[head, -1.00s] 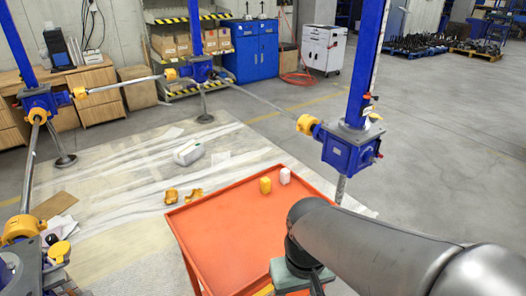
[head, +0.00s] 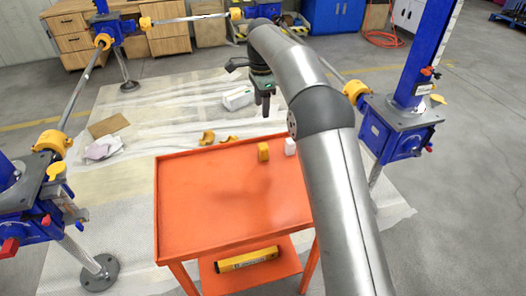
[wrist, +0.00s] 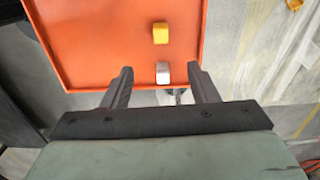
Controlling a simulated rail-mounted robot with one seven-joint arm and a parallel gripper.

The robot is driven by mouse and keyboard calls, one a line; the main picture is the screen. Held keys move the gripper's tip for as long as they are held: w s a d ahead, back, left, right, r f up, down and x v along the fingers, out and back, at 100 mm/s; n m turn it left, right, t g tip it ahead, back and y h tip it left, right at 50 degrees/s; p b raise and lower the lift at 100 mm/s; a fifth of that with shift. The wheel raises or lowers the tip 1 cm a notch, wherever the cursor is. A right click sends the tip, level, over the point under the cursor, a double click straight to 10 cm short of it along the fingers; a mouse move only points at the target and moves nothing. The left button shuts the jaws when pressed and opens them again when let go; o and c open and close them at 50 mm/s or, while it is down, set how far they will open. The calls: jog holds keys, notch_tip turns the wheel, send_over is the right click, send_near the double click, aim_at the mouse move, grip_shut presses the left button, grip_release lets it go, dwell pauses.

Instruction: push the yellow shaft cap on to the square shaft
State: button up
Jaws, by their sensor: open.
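A small yellow block-like piece (head: 263,152) stands on the orange cart near its far right edge; I cannot tell whether it is the shaft cap. It also shows in the wrist view (wrist: 160,33). The right jack (head: 393,125) is blue and carries a yellow part (head: 355,90) on its left side. I cannot make out a bare square shaft. My gripper (head: 266,112) hangs fingers-down above the cart's far edge. In the wrist view its fingers (wrist: 160,78) are apart and empty, and a white piece (wrist: 163,73) shows in the gap, lower down.
The orange cart top (head: 205,200) is mostly clear, with a yellow box (head: 246,259) on its lower shelf. A blue jack (head: 30,195) stands at left. Yellow coupling pieces (head: 207,138) and a white canister (head: 238,98) lie on the floor sheet beyond the cart.

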send_over(263, 145)
jog(key=f, duration=1.2)
jog(key=shift+a+f, duration=0.1)
jog(key=shift+a, duration=0.1)
jog(key=shift+d+f, duration=0.15)
jog(key=shift+f, duration=1.2)
jog(key=shift+d+f, duration=0.15)
jog(key=shift+f, duration=1.2)
jog(key=c, duration=1.1)
